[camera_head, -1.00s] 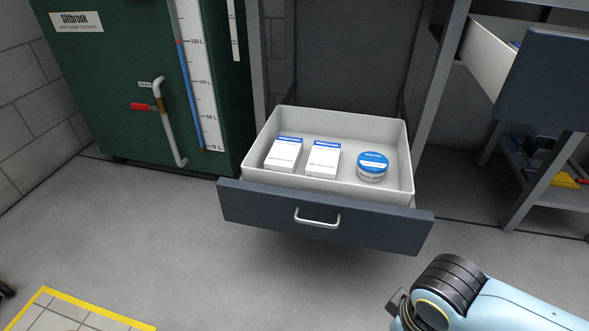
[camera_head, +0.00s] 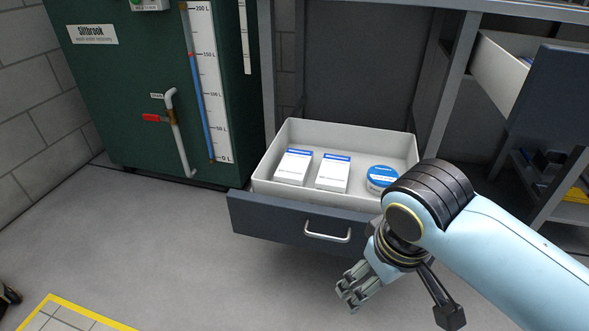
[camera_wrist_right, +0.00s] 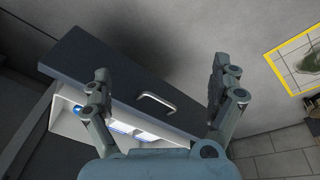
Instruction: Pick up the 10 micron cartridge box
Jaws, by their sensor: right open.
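Two white cartridge boxes with blue tops lie side by side in the open drawer: a left box (camera_head: 293,167) and a right box (camera_head: 333,173). Their print is too small to read, so I cannot tell which is the 10 micron one. My right gripper (camera_head: 352,290) is open and empty, in front of and below the drawer front. In the right wrist view its fingers (camera_wrist_right: 160,92) are spread wide, with the drawer handle showing between them. The boxes show only partly there, beyond the drawer front. My left gripper is not in view.
The drawer (camera_head: 270,160) has a dark front with a metal handle (camera_head: 327,232). A round blue-topped tub (camera_head: 381,177) sits right of the boxes, partly behind my right arm. A green tank (camera_head: 110,110) stands left. Another open drawer (camera_head: 497,65) is at upper right. The floor in front is clear.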

